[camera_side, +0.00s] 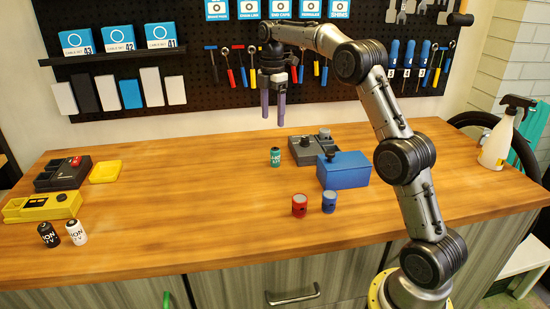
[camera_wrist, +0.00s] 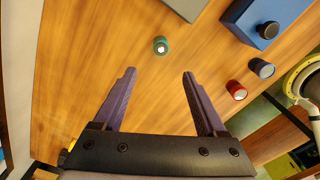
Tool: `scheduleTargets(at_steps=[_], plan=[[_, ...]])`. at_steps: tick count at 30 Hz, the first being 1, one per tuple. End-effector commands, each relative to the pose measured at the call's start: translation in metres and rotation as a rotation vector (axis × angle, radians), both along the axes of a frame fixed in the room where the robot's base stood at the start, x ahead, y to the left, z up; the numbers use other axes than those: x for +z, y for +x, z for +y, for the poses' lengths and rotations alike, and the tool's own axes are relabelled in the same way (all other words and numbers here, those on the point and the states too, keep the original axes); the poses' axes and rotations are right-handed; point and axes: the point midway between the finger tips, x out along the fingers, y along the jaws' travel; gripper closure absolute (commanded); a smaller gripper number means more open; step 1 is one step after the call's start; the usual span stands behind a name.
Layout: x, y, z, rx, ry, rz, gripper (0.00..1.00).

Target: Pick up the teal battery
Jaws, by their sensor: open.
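The teal battery (camera_side: 275,157) stands upright on the wooden bench, just left of a dark grey box. In the wrist view the teal battery (camera_wrist: 161,45) is seen from above, ahead of the fingers and roughly between their lines. My gripper (camera_side: 273,122) hangs above the bench with its purple fingers pointing down, up and away from the battery. In the wrist view my gripper (camera_wrist: 158,72) has its two fingers wide apart with nothing between them.
A blue box (camera_side: 343,172) stands right of the battery, beside the dark grey box (camera_side: 303,152). Red (camera_side: 299,206) and blue (camera_side: 329,202) cylinders stand in front. Black (camera_side: 48,235) and white (camera_side: 76,232) batteries stand far left near a yellow device (camera_side: 42,207). The bench's middle is clear.

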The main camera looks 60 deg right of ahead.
Motion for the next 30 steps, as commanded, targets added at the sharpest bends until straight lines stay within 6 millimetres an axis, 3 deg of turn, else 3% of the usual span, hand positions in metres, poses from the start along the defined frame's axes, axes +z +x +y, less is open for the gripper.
scheduleTargets(at_steps=[9,17,25,30], plan=[[-0.057,-0.001,0.001,0.001,0.001,0.003,0.26],[-0.075,-0.002,-0.001,0.0,0.001,0.004,0.26],[-0.111,-0.004,-0.006,0.0,0.001,0.003,0.26],[-0.12,-0.003,-0.006,0.0,0.0,0.001,0.26]])
